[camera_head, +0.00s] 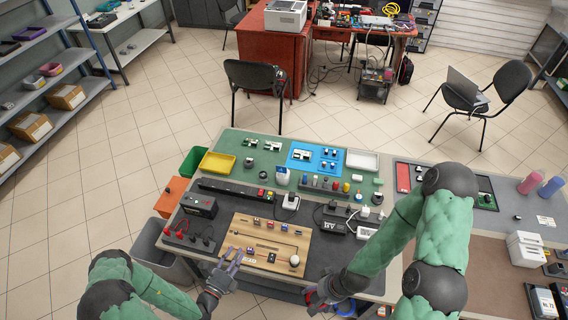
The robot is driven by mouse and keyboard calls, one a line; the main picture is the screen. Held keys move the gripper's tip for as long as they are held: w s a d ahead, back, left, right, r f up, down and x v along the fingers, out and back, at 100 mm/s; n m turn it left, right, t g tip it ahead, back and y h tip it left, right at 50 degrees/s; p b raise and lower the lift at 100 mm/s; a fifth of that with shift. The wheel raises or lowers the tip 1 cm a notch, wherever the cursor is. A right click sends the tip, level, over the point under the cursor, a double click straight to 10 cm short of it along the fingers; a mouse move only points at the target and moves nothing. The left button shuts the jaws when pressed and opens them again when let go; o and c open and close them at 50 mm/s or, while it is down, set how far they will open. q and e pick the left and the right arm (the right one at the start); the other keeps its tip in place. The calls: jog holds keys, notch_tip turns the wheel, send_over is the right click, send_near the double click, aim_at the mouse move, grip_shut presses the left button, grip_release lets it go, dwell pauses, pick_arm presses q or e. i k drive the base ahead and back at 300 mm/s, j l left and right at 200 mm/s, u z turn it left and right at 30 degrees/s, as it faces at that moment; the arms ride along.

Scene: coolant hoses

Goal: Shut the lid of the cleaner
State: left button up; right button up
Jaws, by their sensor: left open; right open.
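I cannot tell for sure which small thing on the workbench (340,255) is the cleaner, or how its lid stands. A small white and blue item (282,176) stands near the middle of the bench. A wooden board (262,262) with small parts and a white round knob (294,260) lies near the front edge. My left gripper (231,256) is open and empty over the board's front left corner. My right gripper (308,294) is open near the bench's front edge, right of the board. Its fingers are small and partly hidden by its own wrist.
A black power strip (236,190), a black box (199,205) and a yellow tray (217,163) are on the left of the bench. A blue mat (316,157) and a white tray (362,160) lie at the back.

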aim_at(279, 169)
jog(key=i+l, duration=0.25)
jog(key=i, duration=0.2)
jog(key=i+l, duration=0.3)
jog(key=i, duration=0.2)
